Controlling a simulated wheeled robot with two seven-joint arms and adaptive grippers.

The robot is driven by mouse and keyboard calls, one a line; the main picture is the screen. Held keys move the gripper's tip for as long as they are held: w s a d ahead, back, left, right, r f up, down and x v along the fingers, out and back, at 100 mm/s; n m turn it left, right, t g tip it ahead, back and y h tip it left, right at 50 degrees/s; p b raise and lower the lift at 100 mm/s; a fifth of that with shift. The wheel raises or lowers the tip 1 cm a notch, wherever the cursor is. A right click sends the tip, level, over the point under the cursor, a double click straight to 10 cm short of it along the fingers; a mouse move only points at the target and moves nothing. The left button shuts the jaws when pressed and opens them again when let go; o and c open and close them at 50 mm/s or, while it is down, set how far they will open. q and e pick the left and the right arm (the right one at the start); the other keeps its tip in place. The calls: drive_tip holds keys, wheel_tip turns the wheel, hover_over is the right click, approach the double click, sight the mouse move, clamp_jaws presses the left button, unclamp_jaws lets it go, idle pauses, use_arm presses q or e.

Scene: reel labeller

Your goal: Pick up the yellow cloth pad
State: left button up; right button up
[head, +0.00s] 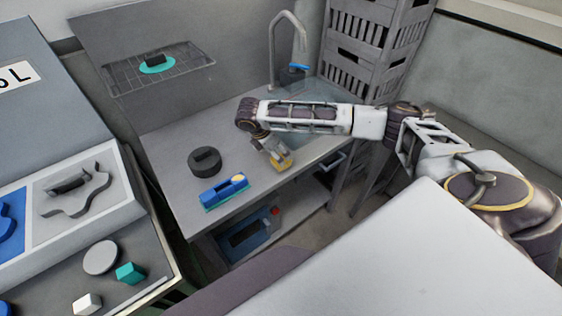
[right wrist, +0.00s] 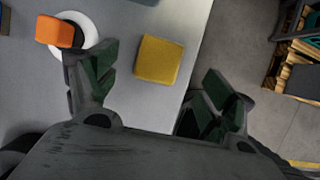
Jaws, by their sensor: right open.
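The yellow cloth pad (head: 283,164) lies flat on the grey counter near its front edge. In the right wrist view the pad (right wrist: 159,60) is a square block, lying ahead of my right gripper and between the lines of its two fingers. My right gripper (right wrist: 160,82) is open and empty, with dark green finger pads. In the head view the right gripper (head: 268,146) points down just above the pad and partly covers it. I cannot tell the exact gap. My left gripper is not in view.
A blue device (head: 222,190) and a black round thing (head: 205,161) stand left of the pad on the counter. In the right wrist view an orange block (right wrist: 60,32) sits on a white disc (right wrist: 88,28) beside the left finger. A sink tap (head: 288,45) rises behind.

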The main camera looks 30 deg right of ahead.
drive_tip(key=shift+f, duration=0.1)
drive_tip(key=shift+p+x, duration=0.45)
drive_tip(key=shift+x, duration=2.05)
drive_tip(key=shift+c, duration=0.5)
drive_tip(key=c, duration=0.9)
